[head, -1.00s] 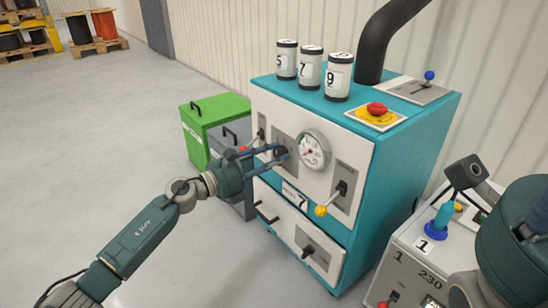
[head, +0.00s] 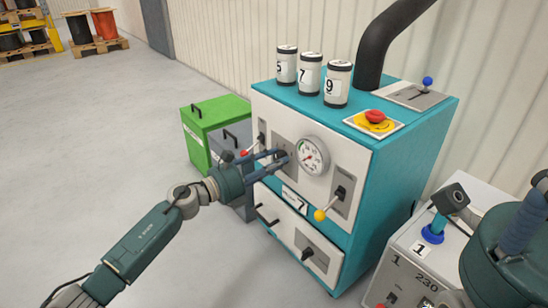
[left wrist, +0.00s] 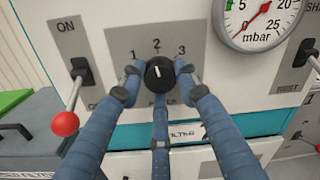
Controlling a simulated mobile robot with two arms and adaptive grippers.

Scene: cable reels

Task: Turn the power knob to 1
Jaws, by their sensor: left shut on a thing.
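The power knob (left wrist: 160,73) is a round black knob with a short white mark, on a grey plate (left wrist: 115,38) marked 1, 2 and 3. In the left wrist view its mark points up, roughly towards 2. My left gripper (left wrist: 159,82) is shut on the knob, with blue fingers on both sides and one below. In the head view my left gripper (head: 283,157) reaches from the left to the white front of the teal machine (head: 410,170), and its fingers partly hide the knob. Part of my right arm (head: 505,260) is at the right edge; its fingertips cannot be made out.
A red-tipped ON lever (left wrist: 65,122) is left of the knob. A pressure gauge (head: 312,156) is to its right, and a yellow-tipped lever (head: 320,214) below that. Green (head: 215,120) and grey bins stand left of the machine. A light grey box (head: 415,255) stands at right.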

